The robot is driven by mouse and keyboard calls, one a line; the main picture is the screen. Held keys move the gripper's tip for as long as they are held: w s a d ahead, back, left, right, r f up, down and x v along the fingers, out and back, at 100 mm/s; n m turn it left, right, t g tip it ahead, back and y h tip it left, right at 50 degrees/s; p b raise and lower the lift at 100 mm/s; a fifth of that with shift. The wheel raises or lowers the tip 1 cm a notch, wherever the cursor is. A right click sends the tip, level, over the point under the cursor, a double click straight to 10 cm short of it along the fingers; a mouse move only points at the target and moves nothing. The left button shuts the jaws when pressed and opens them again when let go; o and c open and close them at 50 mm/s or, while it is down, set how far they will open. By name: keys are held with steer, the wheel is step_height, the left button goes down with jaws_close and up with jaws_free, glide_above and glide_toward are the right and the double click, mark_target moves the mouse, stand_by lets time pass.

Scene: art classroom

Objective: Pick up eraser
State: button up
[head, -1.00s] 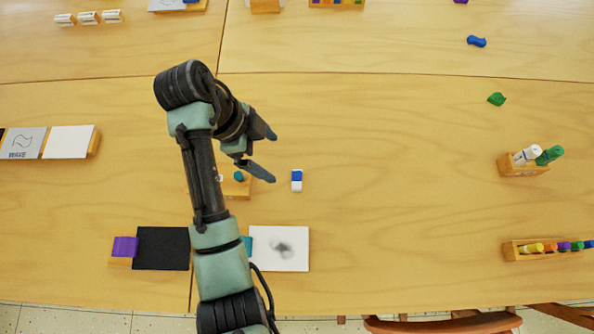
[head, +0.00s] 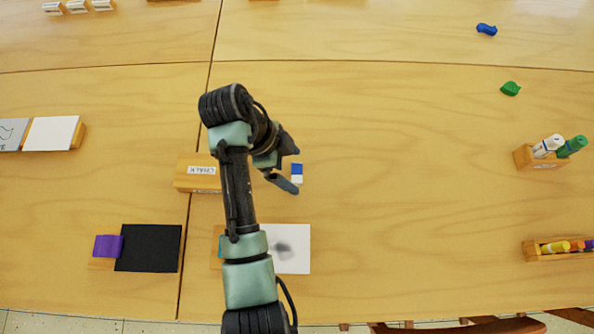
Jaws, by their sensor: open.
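The eraser (head: 297,173) is a small block with a blue end and a white end, lying on the wooden table. My gripper (head: 293,167) is open, with its two dark fingers apart and pointing right.
A wooden block labelled CHALK (head: 190,174) is left of my arm. A white board with a grey smudge (head: 290,249) lies below the eraser. A black panel (head: 149,248) is lower left. Marker holders (head: 541,158) stand at right. The table right of the eraser is clear.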

mark_target(294, 172)
steer(key=shift+x, duration=0.8)
steer(key=c, duration=1.4)
step_height(294, 172, up, 10)
steer(key=p, duration=0.4)
steer(key=shift+c, duration=0.2)
